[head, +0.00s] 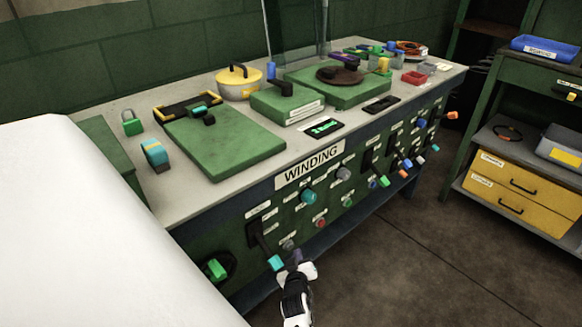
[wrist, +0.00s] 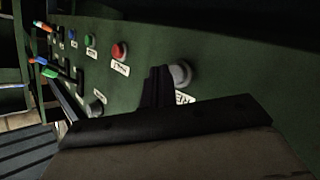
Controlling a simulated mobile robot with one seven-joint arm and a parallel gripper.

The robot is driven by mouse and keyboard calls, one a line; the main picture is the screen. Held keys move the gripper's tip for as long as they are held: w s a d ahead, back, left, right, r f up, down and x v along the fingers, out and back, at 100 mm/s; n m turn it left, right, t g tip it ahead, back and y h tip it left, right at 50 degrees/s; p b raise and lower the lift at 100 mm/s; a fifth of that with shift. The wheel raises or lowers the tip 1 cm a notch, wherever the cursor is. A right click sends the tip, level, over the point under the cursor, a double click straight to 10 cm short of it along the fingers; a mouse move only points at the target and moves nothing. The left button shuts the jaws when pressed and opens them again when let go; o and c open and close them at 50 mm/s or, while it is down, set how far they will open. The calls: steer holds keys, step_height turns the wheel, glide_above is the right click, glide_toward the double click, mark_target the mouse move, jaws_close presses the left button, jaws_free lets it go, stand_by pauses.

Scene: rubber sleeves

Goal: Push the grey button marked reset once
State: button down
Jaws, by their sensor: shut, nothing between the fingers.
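The grey button (wrist: 181,73) with a label beginning "RE" (wrist: 185,98) sticks out from the green panel in the wrist view. The rest of that label is hidden behind my gripper. In the head view a small grey button (head: 288,244) shows on the lower front of the bench, just above my gripper (head: 297,258). My gripper's dark fingers are shut and empty. In the wrist view the fingertips (wrist: 158,72) overlap the button's left edge. I cannot tell whether they touch it.
A red button (wrist: 120,51) with its own label sits left of the grey one. A cyan-tipped lever (head: 275,262) juts out close to my gripper's left. A green knob (head: 216,268) is further left. The floor (head: 400,270) to the right is clear.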

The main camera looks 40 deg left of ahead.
steer(key=shift+a, duration=0.1)
stand_by(0.7)
steer(key=shift+a+b, duration=0.35)
steer(key=shift+b, duration=0.05)
steer(key=shift+a+b, duration=0.3)
stand_by(0.8)
steer(key=shift+d+p, duration=0.6)
steer(key=shift+d, duration=0.15)
steer(key=d+p, duration=0.5)
steer(key=shift+s, duration=0.2)
